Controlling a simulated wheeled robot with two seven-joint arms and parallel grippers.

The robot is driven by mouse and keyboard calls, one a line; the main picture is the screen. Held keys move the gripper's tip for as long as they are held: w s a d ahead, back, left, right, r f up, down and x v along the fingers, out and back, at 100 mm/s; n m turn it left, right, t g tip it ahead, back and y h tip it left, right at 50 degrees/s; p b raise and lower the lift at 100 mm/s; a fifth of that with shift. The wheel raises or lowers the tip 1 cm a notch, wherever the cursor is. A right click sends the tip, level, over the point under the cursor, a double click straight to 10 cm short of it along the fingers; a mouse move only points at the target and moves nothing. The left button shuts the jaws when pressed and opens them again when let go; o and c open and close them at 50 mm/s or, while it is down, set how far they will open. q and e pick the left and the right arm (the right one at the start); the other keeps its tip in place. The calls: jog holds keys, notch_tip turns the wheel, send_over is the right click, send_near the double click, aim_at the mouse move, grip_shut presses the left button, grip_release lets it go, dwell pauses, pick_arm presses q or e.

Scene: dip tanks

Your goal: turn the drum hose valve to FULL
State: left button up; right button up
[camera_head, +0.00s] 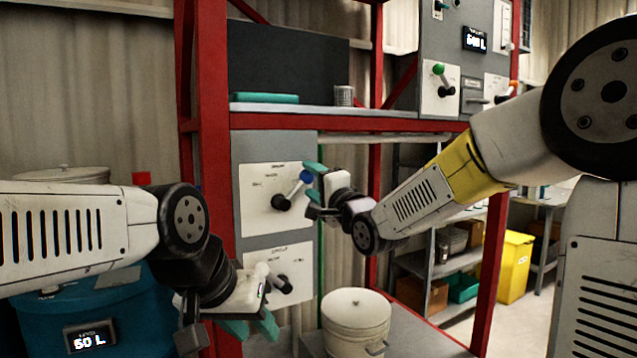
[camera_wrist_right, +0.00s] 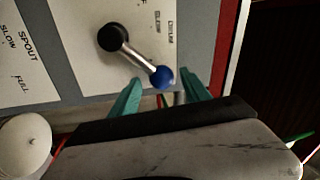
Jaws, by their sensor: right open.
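The drum hose valve has a black hub (camera_head: 281,202) on a white plate (camera_head: 256,207) and a metal lever ending in a blue ball (camera_head: 305,176). In the head view the lever points up and to the right. The right wrist view shows the blue ball (camera_wrist_right: 161,77), the hub (camera_wrist_right: 112,38) and the plate's words DRUM and SLOW; FULL is not readable there. My right gripper (camera_head: 312,189) is open at the ball, its teal fingers (camera_wrist_right: 161,95) either side of it. Contact is unclear. My left gripper (camera_head: 251,326) hangs low at the left, its opening unclear.
A second valve plate (camera_head: 272,270), marked SPOUT in the wrist view, sits below, partly behind my left gripper. A white lidded pot (camera_head: 356,320) stands beneath. A blue drum (camera_head: 135,310) with a 50 L display is at the left. Red rack posts (camera_head: 212,130) flank the panel.

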jog(key=v, duration=0.8)
jog(key=shift+w, duration=0.1)
